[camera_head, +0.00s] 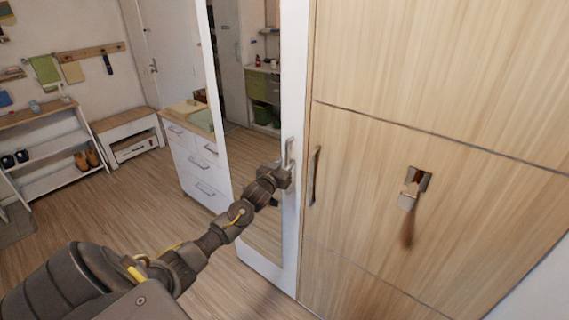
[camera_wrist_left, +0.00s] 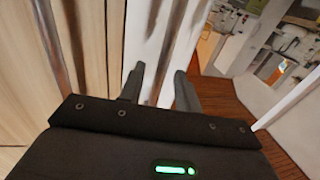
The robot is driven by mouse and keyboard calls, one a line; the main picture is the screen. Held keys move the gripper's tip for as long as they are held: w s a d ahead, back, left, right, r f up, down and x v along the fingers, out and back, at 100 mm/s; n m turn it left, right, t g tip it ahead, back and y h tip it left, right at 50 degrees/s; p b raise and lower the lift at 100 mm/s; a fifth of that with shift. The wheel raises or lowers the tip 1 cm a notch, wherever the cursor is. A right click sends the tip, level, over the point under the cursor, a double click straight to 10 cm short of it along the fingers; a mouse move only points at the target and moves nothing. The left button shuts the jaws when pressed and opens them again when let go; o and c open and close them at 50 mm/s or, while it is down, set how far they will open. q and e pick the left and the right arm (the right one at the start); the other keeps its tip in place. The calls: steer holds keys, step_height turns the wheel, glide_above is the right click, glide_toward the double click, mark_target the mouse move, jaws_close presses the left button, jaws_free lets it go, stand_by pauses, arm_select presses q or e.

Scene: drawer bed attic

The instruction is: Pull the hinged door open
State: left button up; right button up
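The hinged door looks to be the tall white-framed door (camera_head: 293,80) with a mirror panel, left of the wood cabinet. A slim metal handle (camera_head: 290,150) stands upright on its white frame. My left gripper (camera_head: 287,174) is at the lower part of this handle. In the left wrist view, the two fingers of my left gripper (camera_wrist_left: 160,78) are apart, with the white frame and a narrow upright strip, likely the handle, showing between them. Whether a finger touches the handle I cannot tell. My right gripper is not in view.
A wood cabinet (camera_head: 430,80) stands right of the white door, with an upright handle (camera_head: 315,176) and a metal latch (camera_head: 411,188). A white drawer chest (camera_head: 196,165) stands behind my left arm. The wooden floor (camera_head: 130,205) at left is clear.

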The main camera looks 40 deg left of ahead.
arm_select(q)
jaws_close()
stand_by(0.5)
